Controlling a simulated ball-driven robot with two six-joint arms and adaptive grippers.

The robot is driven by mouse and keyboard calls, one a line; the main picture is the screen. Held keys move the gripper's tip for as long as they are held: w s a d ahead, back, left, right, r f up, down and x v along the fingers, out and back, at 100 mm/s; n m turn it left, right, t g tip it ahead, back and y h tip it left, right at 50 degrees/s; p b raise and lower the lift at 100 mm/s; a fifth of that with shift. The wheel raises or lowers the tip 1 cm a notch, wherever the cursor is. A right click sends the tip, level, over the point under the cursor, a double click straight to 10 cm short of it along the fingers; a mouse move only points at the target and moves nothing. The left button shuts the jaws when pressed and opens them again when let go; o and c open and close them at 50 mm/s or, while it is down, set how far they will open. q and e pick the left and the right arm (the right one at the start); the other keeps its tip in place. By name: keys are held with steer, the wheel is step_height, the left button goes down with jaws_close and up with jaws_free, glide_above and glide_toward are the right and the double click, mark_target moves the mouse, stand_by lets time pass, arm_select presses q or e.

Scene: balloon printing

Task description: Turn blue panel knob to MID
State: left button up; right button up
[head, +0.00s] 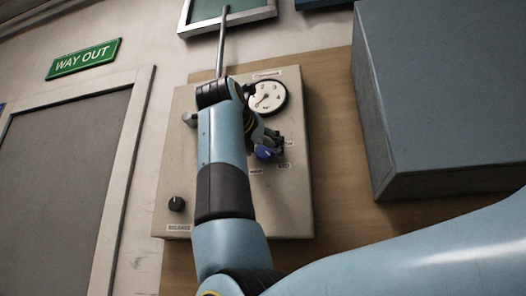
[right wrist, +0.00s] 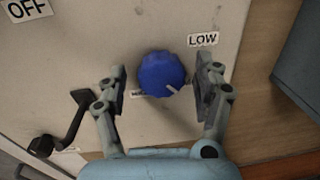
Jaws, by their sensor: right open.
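The blue knob (head: 264,152) sits on the beige panel (head: 290,205), partly covered by my right gripper (head: 268,138) in the head view. In the right wrist view the blue knob (right wrist: 160,72) is plain, with a pale pointer mark at its lower right edge. A LOW label (right wrist: 203,39) lies to its upper right. Another label (right wrist: 138,93) at its lower left is partly hidden and hard to read. My right gripper (right wrist: 162,92) is open, one finger on each side of the knob, with visible gaps. My left gripper is not in view.
The panel also carries a round gauge (head: 267,97), a black knob (head: 176,204) at lower left, and a dark lever (right wrist: 68,125) in the wrist view. A large grey-blue box (head: 440,100) juts out right of the panel. A door (head: 65,190) is at left.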

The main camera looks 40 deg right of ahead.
steer(key=shift+s+a, duration=0.1)
steer(key=shift+s, duration=0.05)
steer(key=shift+r, duration=0.1)
steer(key=shift+c, duration=1.4)
steer(key=c, duration=0.9)
steer(key=shift+n, duration=0.4)
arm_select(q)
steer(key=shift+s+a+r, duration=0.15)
arm_select(e)
steer(key=o, duration=1.2)
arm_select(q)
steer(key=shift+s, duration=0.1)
arm_select(e)
step_height(320, 180, up, 10)
steer(key=shift+f, duration=0.1)
